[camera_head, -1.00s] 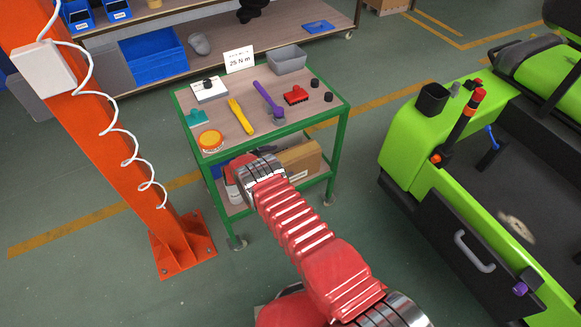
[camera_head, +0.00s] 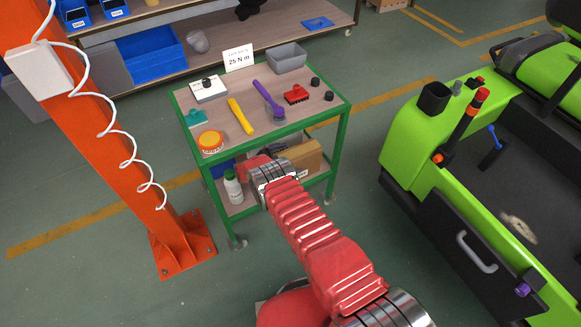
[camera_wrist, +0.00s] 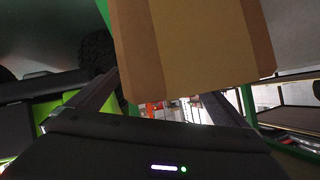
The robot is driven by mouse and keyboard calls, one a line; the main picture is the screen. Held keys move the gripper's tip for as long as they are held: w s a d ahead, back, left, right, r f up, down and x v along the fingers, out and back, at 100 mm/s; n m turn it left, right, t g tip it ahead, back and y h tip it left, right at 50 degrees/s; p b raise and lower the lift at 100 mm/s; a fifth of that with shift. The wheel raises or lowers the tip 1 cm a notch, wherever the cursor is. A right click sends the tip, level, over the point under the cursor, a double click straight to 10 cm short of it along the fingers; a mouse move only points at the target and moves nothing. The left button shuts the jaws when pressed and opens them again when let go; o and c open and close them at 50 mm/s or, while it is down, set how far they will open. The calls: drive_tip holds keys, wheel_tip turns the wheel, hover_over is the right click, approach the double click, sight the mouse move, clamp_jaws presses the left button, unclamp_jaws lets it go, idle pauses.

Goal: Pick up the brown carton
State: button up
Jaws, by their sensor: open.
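The brown carton (camera_head: 305,157) sits on the lower shelf of the green cart (camera_head: 340,150), at its right side. Its left part is hidden behind my arm in the head view. In the wrist view the carton (camera_wrist: 195,45) fills the upper middle, close to the camera, with a lighter band down its face. The head view hides the fingertips.
A white bottle (camera_head: 233,188) stands on the lower shelf left of my wrist. The cart's top holds several tools, a yellow-orange tin (camera_head: 210,141) and a grey bin (camera_head: 287,58). An orange post (camera_head: 110,130) stands left and a green vehicle (camera_head: 420,130) right.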

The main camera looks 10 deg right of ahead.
drive_tip(key=shift+c, duration=0.3)
drive_tip(key=shift+s+f, duration=0.1)
drive_tip(key=c, duration=2)
drive_tip(key=shift+c, duration=0.3)
drive_tip(key=shift+r, duration=0.8)
drive_tip(key=shift+c, duration=0.7)
drive_tip(key=s+d, duration=0.2)
drive_tip(key=s, duration=0.3)
drive_tip(key=s+d, duration=0.2)
drive_tip(key=s, duration=0.4)
drive_tip(key=s+d, duration=0.2)
drive_tip(key=s, duration=0.3)
drive_tip(key=shift+s+d+r, duration=0.1)
drive_tip(key=shift+s+d, duration=0.05)
drive_tip(key=shift+s, duration=0.2)
drive_tip(key=shift+c, duration=0.2)
